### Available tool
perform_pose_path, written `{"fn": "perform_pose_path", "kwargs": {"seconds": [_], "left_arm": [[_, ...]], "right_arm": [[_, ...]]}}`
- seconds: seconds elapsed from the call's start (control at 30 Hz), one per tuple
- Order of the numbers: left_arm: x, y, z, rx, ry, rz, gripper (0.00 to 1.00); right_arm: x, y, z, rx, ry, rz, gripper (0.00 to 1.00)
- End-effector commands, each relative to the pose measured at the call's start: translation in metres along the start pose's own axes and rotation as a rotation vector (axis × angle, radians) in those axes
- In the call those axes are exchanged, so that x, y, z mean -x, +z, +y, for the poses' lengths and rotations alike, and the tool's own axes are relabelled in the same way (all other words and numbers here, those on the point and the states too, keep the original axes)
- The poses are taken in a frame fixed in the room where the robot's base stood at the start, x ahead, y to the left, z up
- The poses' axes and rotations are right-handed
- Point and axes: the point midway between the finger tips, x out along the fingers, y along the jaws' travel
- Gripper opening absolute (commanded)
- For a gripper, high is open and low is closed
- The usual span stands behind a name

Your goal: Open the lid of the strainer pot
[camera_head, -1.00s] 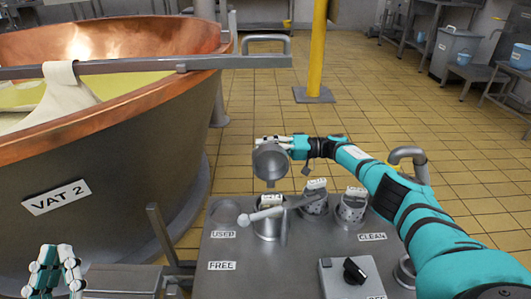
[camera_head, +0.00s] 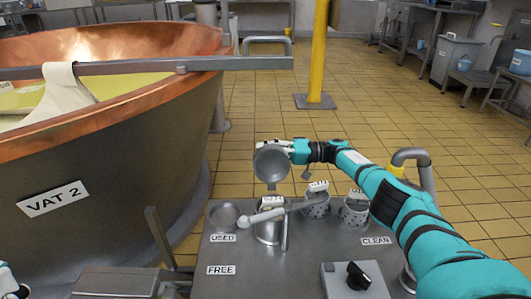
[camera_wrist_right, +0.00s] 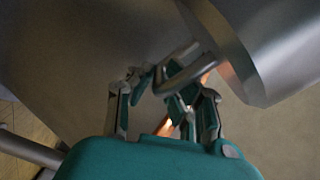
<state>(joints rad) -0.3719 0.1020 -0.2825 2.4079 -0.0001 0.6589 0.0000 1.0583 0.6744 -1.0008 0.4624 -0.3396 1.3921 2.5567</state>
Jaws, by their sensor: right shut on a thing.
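The strainer pot (camera_head: 268,232) is a small metal pot standing in the grey counter between the USED and CLEAN labels. Its round metal lid (camera_head: 271,166) stands steeply tilted up above the pot's back edge, its hollow face towards me. My right gripper (camera_head: 277,144) is at the lid's top edge. In the right wrist view my right gripper (camera_wrist_right: 158,88) is closed on the loop handle (camera_wrist_right: 184,70) of the lid (camera_wrist_right: 238,50). Only a small part of my left gripper (camera_head: 10,284) shows at the lower left edge; its fingertips are cut off.
A grey lever (camera_head: 262,216) with a pale rounded end crosses the pot's front. An empty round recess (camera_head: 223,217) is by USED. A black knob box (camera_head: 357,276) is in front. The copper vat (camera_head: 120,110) fills the left.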

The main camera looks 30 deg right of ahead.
Motion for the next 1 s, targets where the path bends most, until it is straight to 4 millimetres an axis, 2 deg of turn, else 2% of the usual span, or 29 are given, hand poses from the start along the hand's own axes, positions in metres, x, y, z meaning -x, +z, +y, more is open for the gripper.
{"fn": "perform_pose_path", "kwargs": {"seconds": [0.03, 0.07, 0.2, 0.63, 0.9, 1.0], "left_arm": [[0.001, 0.001, 0.000, 0.000, 0.000, 0.000, 0.00], [0.001, 0.001, 0.000, 0.000, 0.000, 0.000, 0.00], [0.001, 0.001, 0.000, -0.001, 0.000, -0.001, 0.00], [0.001, 0.001, 0.000, 0.001, -0.001, -0.002, 0.00], [0.000, 0.000, 0.000, 0.001, -0.001, -0.002, 0.00], [0.000, 0.000, 0.000, 0.000, -0.001, -0.002, 0.00]], "right_arm": [[-0.007, 0.009, 0.007, -0.001, 0.005, -0.023, 0.00], [-0.007, 0.009, 0.007, -0.002, 0.005, -0.024, 0.18], [-0.006, 0.009, 0.006, -0.002, 0.003, -0.023, 0.34], [0.002, 0.004, 0.003, -0.001, 0.001, -0.011, 0.34], [0.047, 0.004, 0.004, -0.002, 0.003, -0.013, 0.34], [0.058, 0.004, 0.005, -0.002, 0.004, -0.014, 0.34]]}}
